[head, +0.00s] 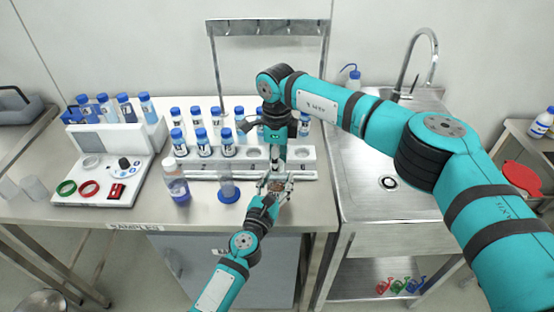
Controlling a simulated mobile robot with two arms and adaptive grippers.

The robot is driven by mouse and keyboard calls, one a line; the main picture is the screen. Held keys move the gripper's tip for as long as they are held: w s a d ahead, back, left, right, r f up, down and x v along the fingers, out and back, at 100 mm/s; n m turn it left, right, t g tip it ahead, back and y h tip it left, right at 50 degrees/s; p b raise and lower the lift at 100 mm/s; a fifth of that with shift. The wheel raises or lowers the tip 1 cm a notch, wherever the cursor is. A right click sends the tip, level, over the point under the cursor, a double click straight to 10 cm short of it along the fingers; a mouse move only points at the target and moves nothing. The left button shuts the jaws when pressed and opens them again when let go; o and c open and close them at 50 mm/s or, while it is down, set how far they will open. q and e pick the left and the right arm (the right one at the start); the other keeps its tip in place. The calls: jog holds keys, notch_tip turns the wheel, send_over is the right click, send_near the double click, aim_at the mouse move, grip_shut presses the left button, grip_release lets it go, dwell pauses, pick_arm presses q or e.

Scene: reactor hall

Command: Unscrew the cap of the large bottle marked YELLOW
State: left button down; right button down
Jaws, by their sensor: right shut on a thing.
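No label reading YELLOW can be made out at this size, so I cannot tell which bottle bears it. Large blue-capped bottles (203,142) stand upright at the left of the white front rack (183,171). My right gripper (278,147) points down over the right part of that rack. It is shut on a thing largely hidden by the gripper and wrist. My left gripper (275,186) is at the bench's front, just below the right one in the picture. Its fingers overlap a brownish patch, and whether they hold anything is unclear.
A white instrument box (110,165) is at left. A steel sink (385,170) is at right.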

jog(key=n, duration=0.4)
jog(key=shift+w+n, duration=0.1)
jog(key=shift+n, duration=0.3)
jog(key=n, duration=0.4)
jog(key=shift+n, duration=0.3)
jog(key=n, duration=0.4)
jog(key=shift+d+r+n, duration=0.1)
jog(key=shift+n, duration=0.2)
jog(key=n, duration=0.5)
jog(key=shift+n, duration=0.3)
jog(key=shift+r, duration=0.25)
jog(key=shift+r, duration=0.85)
